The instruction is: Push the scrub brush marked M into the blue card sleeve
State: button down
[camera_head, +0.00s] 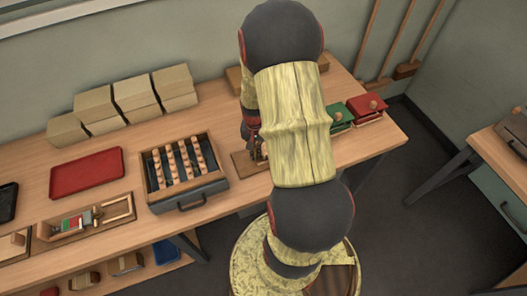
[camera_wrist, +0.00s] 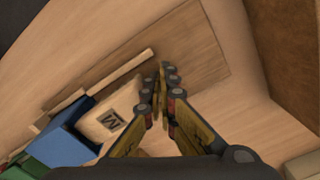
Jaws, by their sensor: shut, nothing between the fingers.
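The scrub brush marked M (camera_wrist: 110,118) is a pale wooden block in the wrist view, with a dark M label on top. The blue card sleeve (camera_wrist: 66,138) lies directly left of it. The brush's end meets the sleeve; I cannot tell how far, if at all, it is inside. My gripper (camera_wrist: 162,84) is shut and empty, its fingertips just right of the brush, with a small gap seeming to show between them. In the head view my arm hides the brush and the sleeve, and most of my gripper.
A thin wooden rail (camera_wrist: 98,82) runs beside the brush. A green sleeve (camera_head: 336,118) and a red sleeve (camera_head: 366,106) lie right of my arm. A drawer unit with several pegs (camera_head: 183,186), a red tray (camera_head: 88,173) and stacked cartons stand left.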

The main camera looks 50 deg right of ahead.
jog(key=shift+s+d, duration=0.65)
jog(key=shift+d, duration=0.45)
jog(key=shift+s+d, duration=0.7)
jog(key=shift+d, duration=0.4)
jog(key=shift+s+d, duration=0.65)
jog(key=shift+d, duration=0.45)
jog(key=shift+a, duration=0.1)
jog(key=shift+w+a+p, duration=0.25)
jog(key=shift+w+a, duration=0.15)
jog(key=shift+a, duration=0.2)
jog(key=shift+w+a+p, duration=0.25)
jog(key=shift+w+a, duration=0.15)
jog(key=shift+a, duration=0.2)
jog(key=shift+r+p, duration=3.35)
jog(key=shift+r, duration=1.15)
